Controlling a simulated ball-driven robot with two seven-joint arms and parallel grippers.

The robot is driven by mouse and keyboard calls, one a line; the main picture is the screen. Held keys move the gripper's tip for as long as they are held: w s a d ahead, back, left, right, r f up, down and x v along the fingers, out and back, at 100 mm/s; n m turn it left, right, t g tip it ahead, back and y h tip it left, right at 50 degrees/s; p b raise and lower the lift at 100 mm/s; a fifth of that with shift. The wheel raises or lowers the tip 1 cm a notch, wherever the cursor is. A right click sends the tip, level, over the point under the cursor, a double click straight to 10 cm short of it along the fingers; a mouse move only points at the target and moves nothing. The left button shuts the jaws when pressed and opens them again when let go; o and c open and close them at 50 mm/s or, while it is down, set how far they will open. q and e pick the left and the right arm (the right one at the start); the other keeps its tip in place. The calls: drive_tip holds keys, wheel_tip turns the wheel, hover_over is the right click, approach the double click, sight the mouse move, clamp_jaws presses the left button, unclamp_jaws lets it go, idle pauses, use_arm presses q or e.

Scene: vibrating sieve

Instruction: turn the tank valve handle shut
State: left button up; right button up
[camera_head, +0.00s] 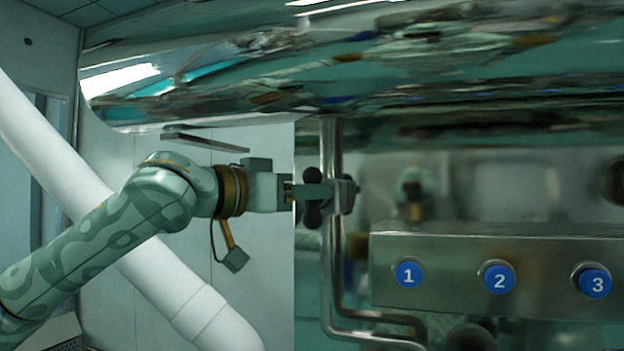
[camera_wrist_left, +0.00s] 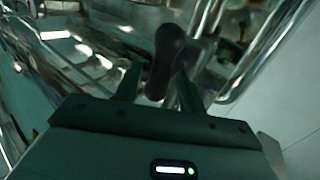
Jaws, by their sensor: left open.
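The tank valve handle (camera_head: 312,197) is a dark, lobed knob on the vertical steel pipe (camera_head: 331,240) under the tank, left of the button panel. My left gripper (camera_head: 325,191) is at the handle. In the left wrist view the dark handle (camera_wrist_left: 166,60) stands between the two fingers of my left gripper (camera_wrist_left: 158,88). The fingers are spread, one on each side of the handle. I cannot tell whether either finger touches it. My right gripper is not in view.
A steel panel (camera_head: 480,248) with blue buttons 1 (camera_head: 407,274), 2 (camera_head: 498,277) and 3 (camera_head: 594,281) is right of the pipe. The large shiny tank (camera_head: 350,70) hangs above. A thick white pipe (camera_head: 150,265) runs diagonally behind my left arm.

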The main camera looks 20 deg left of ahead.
use_arm(q)
drive_tip(key=shift+x, duration=0.85)
drive_tip(key=shift+s, duration=0.1)
clamp_jaws()
